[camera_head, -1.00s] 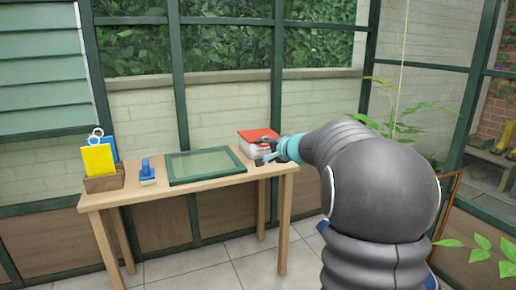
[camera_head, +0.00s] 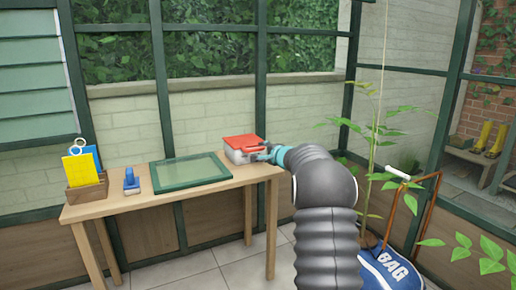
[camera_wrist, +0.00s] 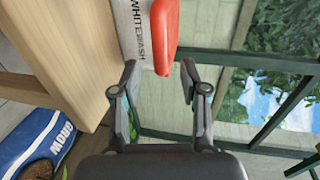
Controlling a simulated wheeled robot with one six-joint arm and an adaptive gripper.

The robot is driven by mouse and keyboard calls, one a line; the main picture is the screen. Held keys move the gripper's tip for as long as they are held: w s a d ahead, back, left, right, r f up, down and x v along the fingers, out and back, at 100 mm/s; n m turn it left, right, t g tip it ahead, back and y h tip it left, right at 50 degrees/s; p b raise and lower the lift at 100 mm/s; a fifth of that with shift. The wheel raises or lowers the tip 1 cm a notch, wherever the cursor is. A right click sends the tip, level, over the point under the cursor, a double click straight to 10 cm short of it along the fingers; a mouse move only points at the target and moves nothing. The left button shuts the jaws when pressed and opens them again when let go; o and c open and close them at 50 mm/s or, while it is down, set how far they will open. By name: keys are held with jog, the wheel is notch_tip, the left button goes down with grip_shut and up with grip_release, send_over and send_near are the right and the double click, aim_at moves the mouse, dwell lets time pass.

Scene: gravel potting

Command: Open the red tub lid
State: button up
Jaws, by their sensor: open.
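The tub (camera_head: 243,157) is pale grey with a red lid (camera_head: 242,142) on top, and stands at the right end of the wooden table. My gripper (camera_head: 262,152) is at the tub's right front side. In the wrist view my gripper (camera_wrist: 158,68) is open, with the lid's near edge between its fingertips; I cannot tell whether a finger touches it. The lid looks down on the tub. The gripper hides part of the tub.
The wooden table (camera_head: 130,212) also holds a green-framed panel (camera_head: 190,172), a blue-handled tool (camera_head: 131,181) and a wooden box (camera_head: 87,190) with yellow and blue cards. A blue bag (camera_head: 395,270) and a tall plant (camera_head: 373,150) stand to the right.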

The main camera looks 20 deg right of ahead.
aim_at(259, 150)
jog(key=shift+p+x, duration=0.9)
jog(key=shift+x, duration=2)
grip_shut()
